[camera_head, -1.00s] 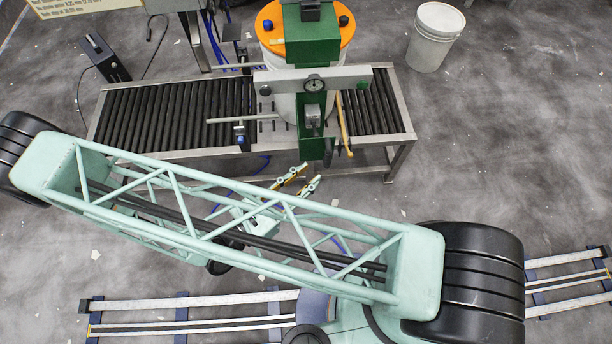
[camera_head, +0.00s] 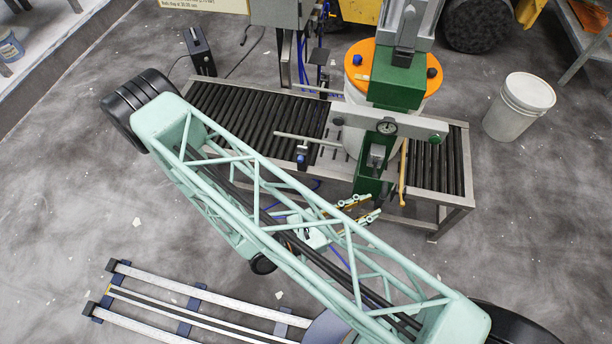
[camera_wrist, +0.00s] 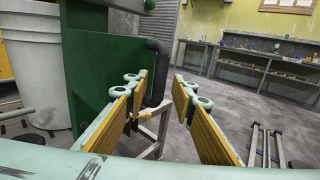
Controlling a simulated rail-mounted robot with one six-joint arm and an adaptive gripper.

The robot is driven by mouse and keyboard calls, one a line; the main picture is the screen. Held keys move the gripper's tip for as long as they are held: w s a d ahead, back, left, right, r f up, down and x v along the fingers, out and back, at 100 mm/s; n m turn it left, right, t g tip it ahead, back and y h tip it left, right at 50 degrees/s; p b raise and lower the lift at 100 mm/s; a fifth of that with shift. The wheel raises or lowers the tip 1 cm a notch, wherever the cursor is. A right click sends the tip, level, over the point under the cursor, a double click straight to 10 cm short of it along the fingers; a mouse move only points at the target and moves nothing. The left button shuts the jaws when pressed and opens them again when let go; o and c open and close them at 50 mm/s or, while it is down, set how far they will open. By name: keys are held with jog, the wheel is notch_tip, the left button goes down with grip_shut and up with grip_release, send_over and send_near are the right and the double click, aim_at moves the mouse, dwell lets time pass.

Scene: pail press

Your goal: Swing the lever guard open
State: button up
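The green press (camera_head: 398,85) stands over the roller conveyor, with a grey crossbar (camera_head: 400,128) and round dial on its front. A yellow rod (camera_head: 403,172) hangs at the right of its lower part; I cannot tell for sure whether it is the lever guard. My gripper (camera_head: 363,209) is just in front of the press's lower end. In the wrist view my gripper (camera_wrist: 160,100) is open, its yellow-padded fingers apart, with no object clearly held. The green press body (camera_wrist: 95,65) and a black bent bar (camera_wrist: 157,70) show beyond the left finger.
Another white pail (camera_head: 518,107) is on the floor at right. Rails (camera_head: 195,310) cross the floor. Benches (camera_wrist: 265,60) stand far behind in the wrist view.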

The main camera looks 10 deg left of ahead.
aim_at(376, 204)
jog(key=shift+x, duration=1.65)
jog(key=shift+d, duration=0.1)
jog(key=c, duration=0.7)
jog(key=shift+s+a, duration=0.15)
jog(key=shift+a, duration=0.6)
jog(key=shift+s+a, duration=0.1)
jog(key=shift+a, duration=0.6)
jog(key=shift+o, duration=0.5)
jog(key=shift+a, duration=1.2)
jog(key=shift+s+a+b, duration=0.1)
jog(key=shift+a+b, duration=0.3)
jog(key=shift+a, duration=0.85)
jog(key=shift+c, duration=0.5)
jog(key=shift+a, duration=0.1)
